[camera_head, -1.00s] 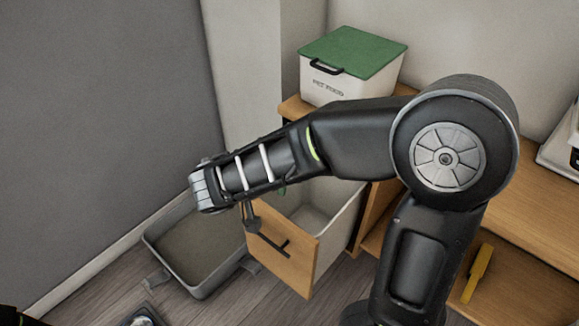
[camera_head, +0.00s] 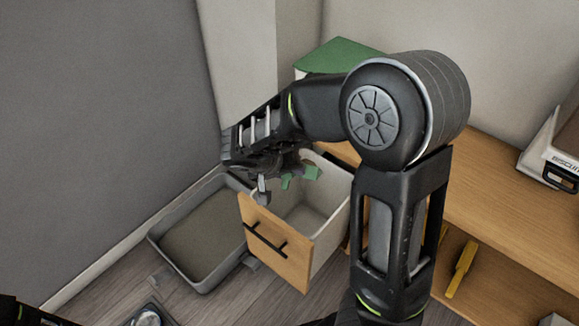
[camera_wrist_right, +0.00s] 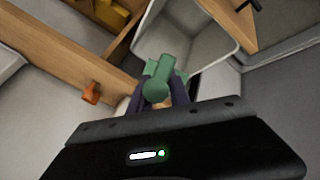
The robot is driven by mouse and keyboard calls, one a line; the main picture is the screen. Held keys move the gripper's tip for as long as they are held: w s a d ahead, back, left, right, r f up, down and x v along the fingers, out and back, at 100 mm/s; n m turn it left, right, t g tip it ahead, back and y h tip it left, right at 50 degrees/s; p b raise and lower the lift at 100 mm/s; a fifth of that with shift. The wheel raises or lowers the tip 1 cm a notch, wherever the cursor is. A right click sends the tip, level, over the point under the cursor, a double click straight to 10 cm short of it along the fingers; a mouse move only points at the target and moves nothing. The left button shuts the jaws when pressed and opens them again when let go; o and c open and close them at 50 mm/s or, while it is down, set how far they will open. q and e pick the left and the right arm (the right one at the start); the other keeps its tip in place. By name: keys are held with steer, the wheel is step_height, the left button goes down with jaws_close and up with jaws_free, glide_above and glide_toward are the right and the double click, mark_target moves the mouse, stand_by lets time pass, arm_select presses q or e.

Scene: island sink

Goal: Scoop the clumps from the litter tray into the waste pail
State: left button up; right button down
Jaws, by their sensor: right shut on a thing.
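The grey litter tray (camera_head: 190,275) lies on the floor at the left, with brownish litter in it; I cannot make out separate clumps. Beside it, a pale waste pail (camera_head: 329,215) stands open in a pulled-out drawer with a wooden front (camera_head: 277,252). My right gripper (camera_head: 272,180) is over the pail's near left part, partly hidden by its own arm. It is shut on a green scoop (camera_head: 311,172), which also shows between the fingers in the right wrist view (camera_wrist_right: 160,75). The scoop's load, if any, is hidden.
A green-lidded box (camera_head: 335,54) stands behind my right arm on the wooden cabinet (camera_head: 500,190). A yellow object (camera_head: 461,268) is on its lower shelf. A white biscuit box (camera_head: 552,150) is at the right. A grey wall rises behind the tray.

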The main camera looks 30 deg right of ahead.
steer(key=shift+w+d+r+g+y+p, duration=0.4)
steer(key=shift+d+r+y+p, duration=0.25)
steer(key=shift+p, duration=1.25)
steer(key=shift+w+d+r+g+y+p, duration=0.45)
steer(key=shift+r+p, duration=0.45)
steer(key=shift+p, duration=1.05)
steer(key=shift+w+d+r+g+y+p, duration=0.35)
steer(key=shift+d+r+p, duration=0.35)
steer(key=shift+p, duration=1.2)
steer(key=w+d+n+g+y+p, duration=0.1)
steer(key=w+d+g+y+p, duration=0.1)
steer(key=w+d+y+p, duration=0.2)
steer(key=shift+d+r+g+p, duration=0.3)
steer(key=shift+d+g+p, duration=0.1)
steer(key=shift+d+p, duration=0.15)
steer(key=shift+w, duration=0.15)
steer(key=a+r+n, duration=0.1)
steer(key=a+r, duration=0.3)
steer(key=a, duration=0.3)
steer(key=a+r+n+b, duration=0.1)
steer(key=a+r, duration=0.3)
steer(key=a, duration=0.3)
steer(key=a+r+n+h, duration=0.1)
steer(key=a+r+n, duration=0.1)
steer(key=a+r, duration=0.2)
steer(key=a, duration=0.3)
steer(key=shift+w+a+r, duration=0.2)
steer(key=shift+w+a, duration=0.05)
steer(key=shift+w, duration=0.05)
steer(key=shift+s, duration=0.1)
